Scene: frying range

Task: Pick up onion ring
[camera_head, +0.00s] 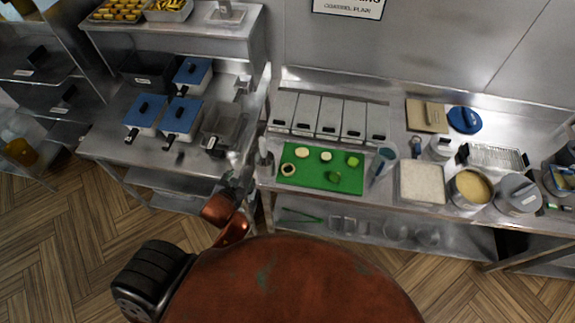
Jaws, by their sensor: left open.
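A green cutting board (322,185) lies on the steel counter. My left gripper (243,158) is open, small and partly blurred against the counter edge, to the left of the board and apart from the ring. I cannot make out anything between its fingers. My right gripper is not in view.
Several steel bins (329,117) stand behind the board. Blue-lidded containers (182,116) stand on the left counter.

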